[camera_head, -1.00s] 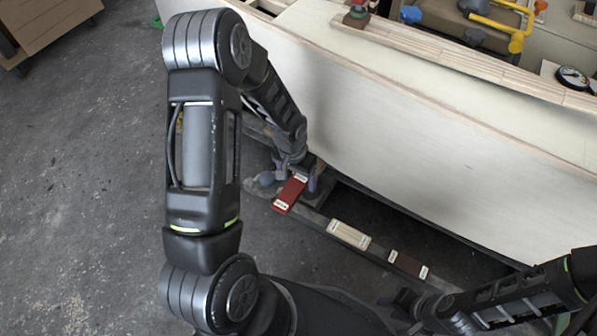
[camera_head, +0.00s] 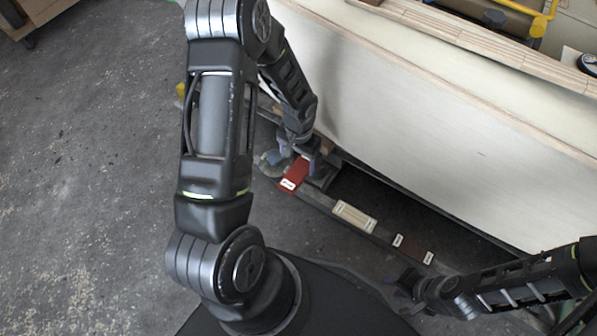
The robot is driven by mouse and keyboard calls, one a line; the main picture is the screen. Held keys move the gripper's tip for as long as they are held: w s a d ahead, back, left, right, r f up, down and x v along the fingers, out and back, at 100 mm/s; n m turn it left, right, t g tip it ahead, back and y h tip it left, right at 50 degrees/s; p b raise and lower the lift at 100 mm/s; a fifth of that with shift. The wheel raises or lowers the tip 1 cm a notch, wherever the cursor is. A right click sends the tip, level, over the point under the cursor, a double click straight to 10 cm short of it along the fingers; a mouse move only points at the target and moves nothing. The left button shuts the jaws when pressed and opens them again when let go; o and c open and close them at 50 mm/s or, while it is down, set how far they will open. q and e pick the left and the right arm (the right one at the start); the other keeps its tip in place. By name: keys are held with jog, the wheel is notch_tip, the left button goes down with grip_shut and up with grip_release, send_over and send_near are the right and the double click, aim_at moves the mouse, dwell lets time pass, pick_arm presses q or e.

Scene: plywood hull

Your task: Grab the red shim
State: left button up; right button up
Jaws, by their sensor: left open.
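The red shim (camera_head: 296,173), with a white label on its near end, lies on the narrow ledge along the foot of the hull. My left gripper (camera_head: 292,163) is at its far end, with one open finger on either side of it. The wrist hides that end, and I cannot tell whether the fingers touch it. My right gripper (camera_head: 399,287) is low on the right, near the ledge and away from the shim. It is small and dark, and its opening is unclear.
A pale wooden block (camera_head: 354,216) and a dark brown block (camera_head: 413,249) with white labels lie further right along the ledge. The pale hull side (camera_head: 430,120) rises close behind the ledge. Open concrete floor (camera_head: 90,190) lies to the left.

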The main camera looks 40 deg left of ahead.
aim_at(298, 170)
pick_arm(q)
notch_tip(298, 170, down, 5)
jog(key=shift+a+f+b, duration=0.1)
jog(key=shift+a+b, duration=0.05)
jog(key=shift+b, duration=0.9)
jog(key=c, duration=1.5)
